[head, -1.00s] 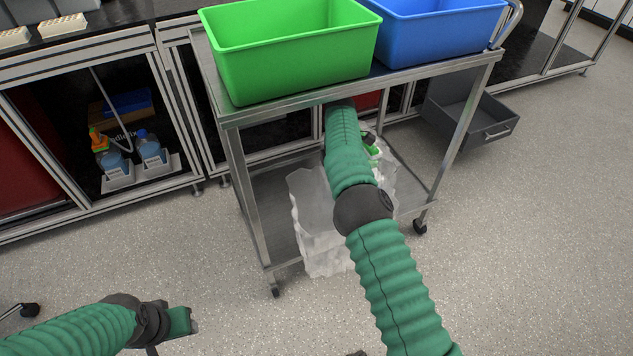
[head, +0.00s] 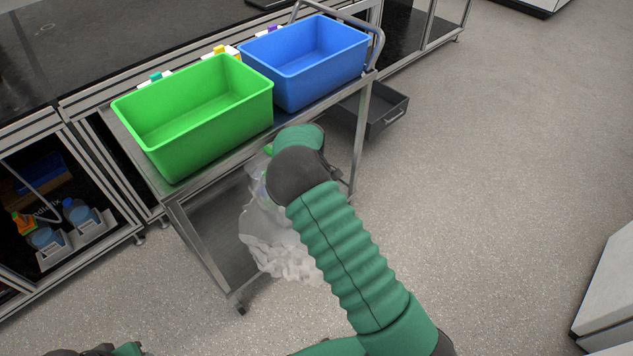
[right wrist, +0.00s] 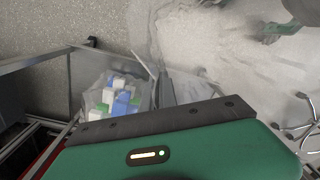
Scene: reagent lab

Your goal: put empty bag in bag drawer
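A clear, crumpled plastic bag (head: 275,245) hangs below my right wrist at the front of the metal cart. In the right wrist view its translucent film (right wrist: 225,50) spreads across the upper right. My right gripper (right wrist: 167,88) appears shut on this bag; its fingertips are hidden behind my wrist in the head view. My left gripper (head: 125,349) only just shows at the bottom left edge, too cut off to judge.
The cart (head: 215,150) carries a green bin (head: 200,145) and a blue bin (head: 315,90). A second clear bag (right wrist: 115,95) with white, blue and green items sits near the gripper. Floor to the right is open; a white cabinet (head: 610,295) stands at the right edge.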

